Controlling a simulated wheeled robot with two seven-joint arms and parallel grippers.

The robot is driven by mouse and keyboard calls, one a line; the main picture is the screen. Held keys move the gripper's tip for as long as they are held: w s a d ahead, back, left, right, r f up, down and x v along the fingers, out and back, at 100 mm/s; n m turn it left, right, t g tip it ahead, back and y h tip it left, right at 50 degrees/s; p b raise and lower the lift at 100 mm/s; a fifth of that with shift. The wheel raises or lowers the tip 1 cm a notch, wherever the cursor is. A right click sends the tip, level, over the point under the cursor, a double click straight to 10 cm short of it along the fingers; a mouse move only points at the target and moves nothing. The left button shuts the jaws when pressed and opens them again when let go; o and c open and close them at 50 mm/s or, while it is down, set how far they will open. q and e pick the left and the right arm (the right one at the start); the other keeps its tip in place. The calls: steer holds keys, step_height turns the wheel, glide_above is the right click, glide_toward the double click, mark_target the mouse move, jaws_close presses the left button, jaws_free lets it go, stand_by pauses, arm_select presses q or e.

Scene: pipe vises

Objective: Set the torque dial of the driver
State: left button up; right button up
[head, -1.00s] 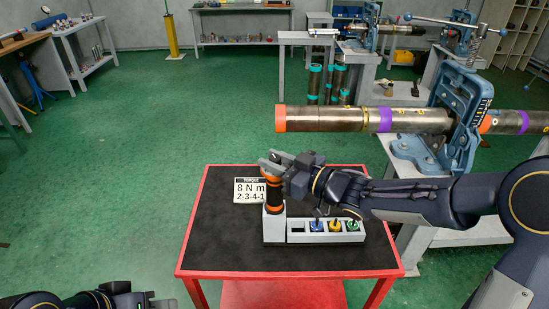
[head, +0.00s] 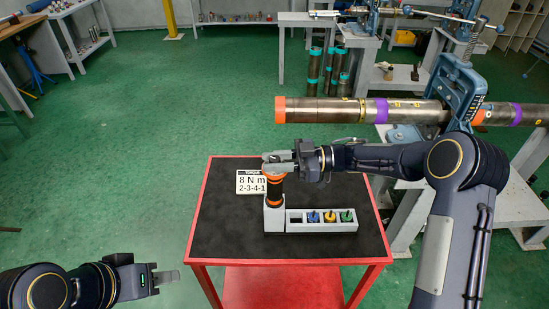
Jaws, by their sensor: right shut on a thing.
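The driver (head: 275,191), black with orange bands, stands upright in a grey holder (head: 274,216) on the red-framed cart. My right gripper (head: 275,158) is shut on the top of the driver, and its fingers hide the torque dial. A white card (head: 250,182) beside the driver reads "8 N m" and "2-3-4-1". My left gripper (head: 167,280) is at the lower left, off the cart and away from the driver. Its fingers show edge-on, so I cannot tell whether they are open.
A grey rack (head: 322,225) beside the holder has an empty dark slot and blue, yellow and green pieces. The cart top (head: 225,230) is otherwise clear. A large pipe (head: 330,111) in a blue vise (head: 462,95) lies behind the cart at the right.

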steer(key=shift+n+g, duration=0.4)
steer(key=shift+g, duration=0.2)
steer(key=o, duration=1)
steer(key=shift+c, duration=0.2)
steer(key=w+d+b, duration=0.1)
steer(key=d+b, duration=0.1)
steer(key=d, duration=0.5)
steer(key=shift+d, duration=0.35)
steer(key=shift+w, duration=0.1)
